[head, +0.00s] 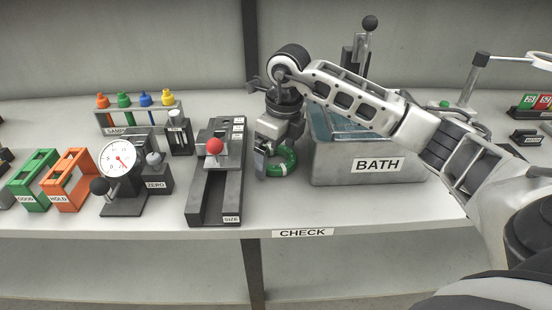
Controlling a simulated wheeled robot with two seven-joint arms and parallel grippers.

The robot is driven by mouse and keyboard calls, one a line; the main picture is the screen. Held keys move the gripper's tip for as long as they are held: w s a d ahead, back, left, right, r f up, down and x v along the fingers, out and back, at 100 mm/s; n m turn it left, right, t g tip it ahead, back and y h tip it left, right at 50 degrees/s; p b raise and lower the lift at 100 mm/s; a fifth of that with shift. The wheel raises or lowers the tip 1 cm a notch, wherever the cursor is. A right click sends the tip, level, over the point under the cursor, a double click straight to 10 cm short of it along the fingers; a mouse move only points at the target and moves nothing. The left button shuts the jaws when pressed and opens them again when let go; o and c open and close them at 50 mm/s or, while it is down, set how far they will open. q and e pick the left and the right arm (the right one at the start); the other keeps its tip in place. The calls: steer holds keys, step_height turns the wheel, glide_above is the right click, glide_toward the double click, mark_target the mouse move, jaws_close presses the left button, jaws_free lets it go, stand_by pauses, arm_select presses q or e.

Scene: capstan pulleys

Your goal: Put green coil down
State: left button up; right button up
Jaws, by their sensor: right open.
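The green coil (286,163) lies on the bench between the lever device marked SIZE and the grey tub marked BATH. My right gripper (262,172) points down at the coil's left side and hides part of it. The gripper is open; whether it touches the coil I cannot tell. My left gripper does not show.
The BATH tub (377,177) stands close on the right, under my right arm. The SIZE device (218,180) with a red ball is close on the left. A dial gauge (119,160) and orange (70,177) and green (33,183) frames stand farther left. The CHECK label (303,233) is on the front edge.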

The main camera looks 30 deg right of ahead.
steer(key=c, duration=1)
steer(key=shift+r, duration=0.15)
